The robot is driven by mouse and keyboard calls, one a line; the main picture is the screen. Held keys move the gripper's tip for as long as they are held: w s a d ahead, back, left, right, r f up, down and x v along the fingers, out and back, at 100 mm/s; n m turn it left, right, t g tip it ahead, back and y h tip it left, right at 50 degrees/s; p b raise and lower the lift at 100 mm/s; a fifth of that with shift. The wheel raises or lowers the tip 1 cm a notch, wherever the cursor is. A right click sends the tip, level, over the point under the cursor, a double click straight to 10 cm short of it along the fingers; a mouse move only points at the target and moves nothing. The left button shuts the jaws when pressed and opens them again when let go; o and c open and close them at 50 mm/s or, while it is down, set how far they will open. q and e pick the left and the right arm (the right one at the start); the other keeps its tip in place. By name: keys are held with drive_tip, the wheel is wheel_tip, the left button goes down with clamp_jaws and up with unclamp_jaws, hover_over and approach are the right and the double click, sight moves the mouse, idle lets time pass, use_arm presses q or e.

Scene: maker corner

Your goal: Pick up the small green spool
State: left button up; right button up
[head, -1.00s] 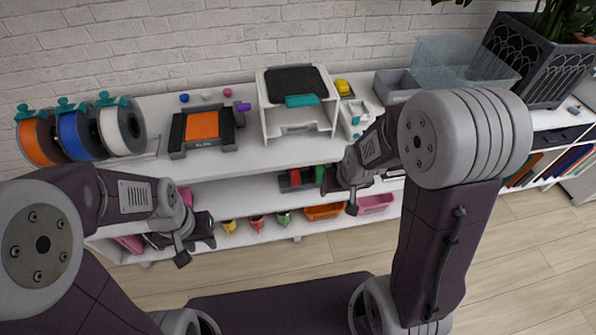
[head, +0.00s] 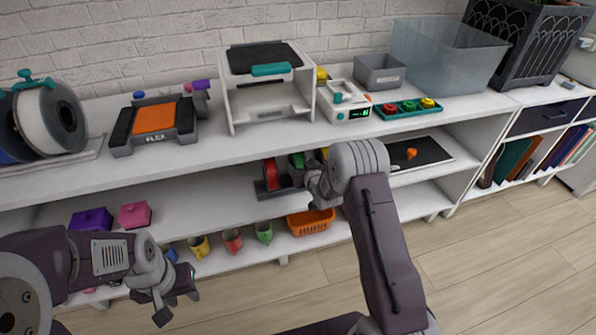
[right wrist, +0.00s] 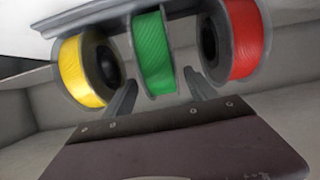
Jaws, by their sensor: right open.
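The small green spool (right wrist: 153,55) stands upright in a rack in the right wrist view, between a yellow spool (right wrist: 82,68) and a red spool (right wrist: 245,38). In the head view the green spool (head: 298,160) shows on the middle shelf, partly hidden by my right arm. My right gripper (right wrist: 160,82) is open, with one finger on each side of the green spool's lower part; contact cannot be told. In the head view my right gripper (head: 309,178) reaches into the shelf. My left gripper (head: 176,298) is empty in front of the shelf, its fingers apart.
The upper shelf board (head: 200,152) hangs over the spools. An orange basket (head: 311,221) and several small cups (head: 232,240) sit below. Purple (head: 91,221) and pink (head: 134,214) boxes stand left on the middle shelf. A black mat (head: 415,155) lies right. The floor is clear.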

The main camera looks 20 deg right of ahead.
drive_tip(key=shift+w+f, duration=0.2)
drive_tip(key=shift+w, duration=0.15)
drive_tip(key=b+x, duration=0.2)
drive_tip(key=x, duration=0.2)
drive_tip(key=shift+w+a, duration=0.15)
drive_tip(key=shift+w, duration=0.05)
drive_tip(key=shift+r, duration=0.1)
clamp_jaws()
drive_tip(key=shift+r, duration=0.1)
